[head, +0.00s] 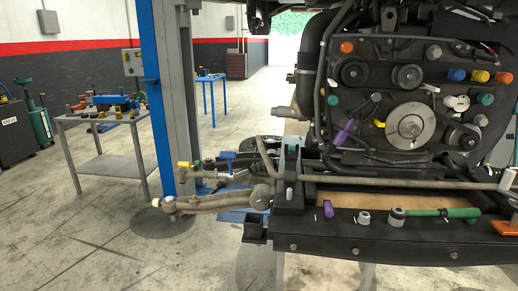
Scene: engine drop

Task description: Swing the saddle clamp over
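A grey upright block (290,165), which looks like the saddle clamp, stands at the left end of the black crossbeam (340,236). A small pale piece shows on its front. I cannot tell whether its upper part is swung open or closed. A long grey bar (400,182) runs to the right from the block, below the engine (400,100). A bent grey arm (215,201) with rounded joints sticks out to the left of the block. Neither of my grippers is in view.
On the crossbeam lie a green-handled ratchet (445,212), a grey socket (364,218), a purple piece (328,209) and an orange piece (481,228). A blue lift post (152,90) and a tool table (105,117) stand left. The floor at lower left is clear.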

